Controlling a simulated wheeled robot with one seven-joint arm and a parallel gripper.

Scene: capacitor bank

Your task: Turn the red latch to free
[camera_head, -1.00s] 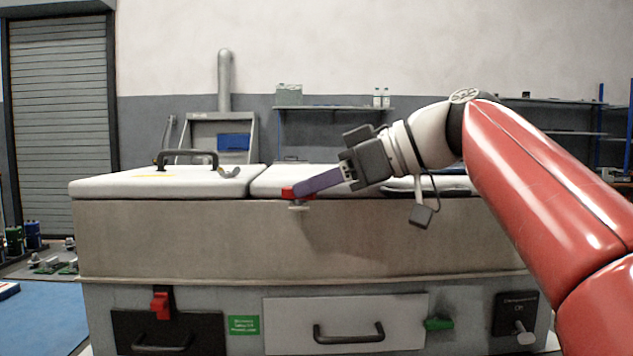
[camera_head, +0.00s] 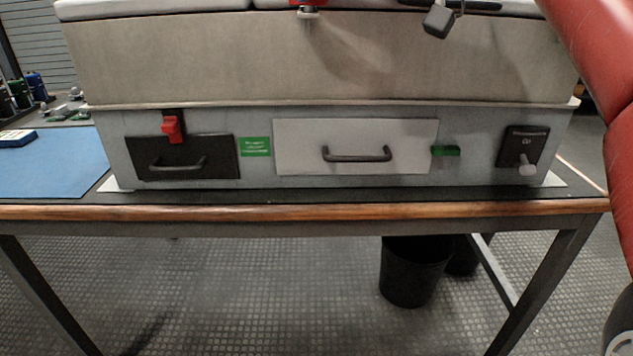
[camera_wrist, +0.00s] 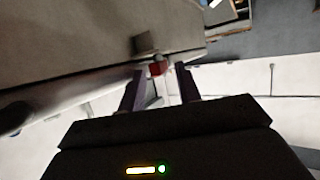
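A red latch sits at the front edge of the upper lid, at the very top of the head view (camera_head: 307,3), mostly cut off, with a small grey catch (camera_head: 307,15) below it. The wrist view shows this red latch (camera_wrist: 157,68) near the tips of my gripper (camera_wrist: 161,72). The two purple fingers are spread, with gaps beside the red part, so my gripper is open. Contact cannot be told. In the head view my gripper's fingers are out of frame. Another red latch (camera_head: 172,128) stands upright above the dark drawer (camera_head: 185,160) at the lower left.
A white drawer (camera_head: 355,147) with a dark handle, a green tab (camera_head: 446,151) and a dark switch plate (camera_head: 522,147) are on the cabinet front. The cabinet stands on a wood-edged table (camera_head: 300,213). A black bin (camera_head: 412,272) is below it.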

